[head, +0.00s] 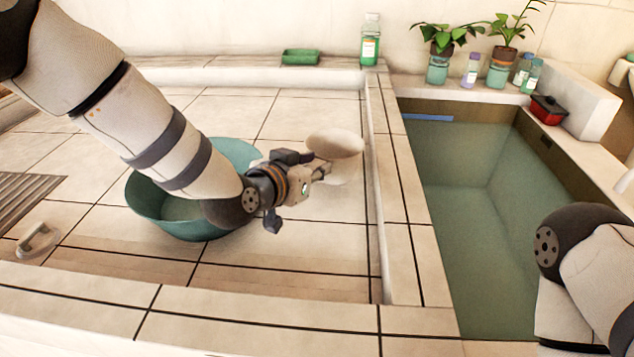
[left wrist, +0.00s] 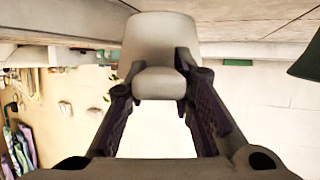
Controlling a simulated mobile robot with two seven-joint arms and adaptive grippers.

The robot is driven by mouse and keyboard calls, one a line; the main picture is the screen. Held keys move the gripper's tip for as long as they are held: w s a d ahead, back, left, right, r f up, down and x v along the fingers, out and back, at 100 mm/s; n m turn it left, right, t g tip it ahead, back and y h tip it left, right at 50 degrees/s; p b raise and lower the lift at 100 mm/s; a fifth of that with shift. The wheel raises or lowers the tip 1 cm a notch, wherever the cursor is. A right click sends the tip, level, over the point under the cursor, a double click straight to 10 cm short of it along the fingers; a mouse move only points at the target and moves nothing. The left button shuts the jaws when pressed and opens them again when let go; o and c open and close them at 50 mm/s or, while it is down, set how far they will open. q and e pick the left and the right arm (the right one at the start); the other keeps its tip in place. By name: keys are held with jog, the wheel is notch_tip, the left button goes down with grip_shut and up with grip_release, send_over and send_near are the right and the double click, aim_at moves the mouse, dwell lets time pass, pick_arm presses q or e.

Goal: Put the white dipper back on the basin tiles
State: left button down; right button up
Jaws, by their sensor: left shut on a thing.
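The white dipper (head: 336,143) shows its pale round bowl just beyond my left gripper (head: 316,172) in the head view. The left fingers are shut on it. In the left wrist view the dipper (left wrist: 160,42) sits between the dark fingers and fills the upper middle. The basin tiles (head: 318,232) lie below and around it, and whether it touches them I cannot tell. My right gripper is out of view; only part of my right arm shows at the lower right.
A green tub (head: 150,207) stands on the tiles under my left forearm. The water tank (head: 470,200) lies right of a tiled divider. A green bottle (head: 370,42), a green soap dish (head: 300,57) and potted plants (head: 437,68) stand along the back. The front tiles are clear.

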pick_arm(q)
jog(key=shift+w+d+f, duration=0.1)
jog(key=shift+w+f, duration=0.2)
jog(key=f, duration=0.3)
jog(key=shift+w+d+f+b, duration=0.1)
jog(key=shift+w+f+b, duration=0.15)
jog(key=shift+f+b, duration=0.1)
jog(key=shift+r, duration=0.25)
jog(key=shift+f, duration=0.15)
jog(key=c, duration=1.4)
grip_release()
jog(key=shift+o, duration=0.2)
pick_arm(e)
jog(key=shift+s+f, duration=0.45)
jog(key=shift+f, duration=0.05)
